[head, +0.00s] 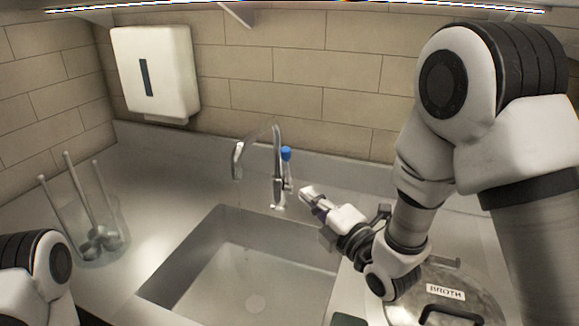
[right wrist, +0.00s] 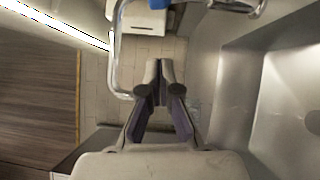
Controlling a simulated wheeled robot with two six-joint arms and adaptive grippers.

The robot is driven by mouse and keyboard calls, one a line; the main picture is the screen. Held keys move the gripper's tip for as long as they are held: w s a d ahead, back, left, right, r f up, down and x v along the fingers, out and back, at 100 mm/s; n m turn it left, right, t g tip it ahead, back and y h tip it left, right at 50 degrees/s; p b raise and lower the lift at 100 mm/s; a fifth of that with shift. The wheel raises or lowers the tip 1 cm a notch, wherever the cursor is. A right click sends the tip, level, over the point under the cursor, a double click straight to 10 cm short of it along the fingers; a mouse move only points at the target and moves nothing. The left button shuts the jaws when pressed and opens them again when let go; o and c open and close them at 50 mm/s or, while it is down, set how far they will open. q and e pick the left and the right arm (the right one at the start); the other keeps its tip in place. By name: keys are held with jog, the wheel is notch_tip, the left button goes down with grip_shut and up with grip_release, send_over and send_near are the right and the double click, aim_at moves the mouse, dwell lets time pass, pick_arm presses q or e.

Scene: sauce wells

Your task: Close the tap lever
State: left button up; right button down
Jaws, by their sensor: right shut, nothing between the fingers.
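The chrome tap (head: 277,168) stands at the back edge of the sink, with its curved spout reaching left. Its lever with a blue tip (head: 286,154) stands upright on the tap's right side. My right gripper (head: 307,193) is shut and empty, just right of the tap and a little below the blue tip. In the right wrist view the shut fingers (right wrist: 162,75) point towards the tap's chrome pipe (right wrist: 114,62), and the blue tip (right wrist: 178,2) is cut off at the top edge. Contact with the lever cannot be made out. My left gripper is out of view.
The sink basin (head: 190,262) lies in front of the tap. A clear container with several utensils (head: 100,235) stands left. A pot labelled BROTH (head: 470,290) sits right, under my right arm. A white dispenser (head: 160,75) hangs on the tiled wall.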

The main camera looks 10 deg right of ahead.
aim_at(287, 171)
jog(key=d+p+x, duration=0.2)
jog(key=p+x, duration=0.2)
jog(key=x, duration=0.8)
jog(key=shift+w+d+r, duration=0.25)
jog(key=shift+w+r, duration=0.1)
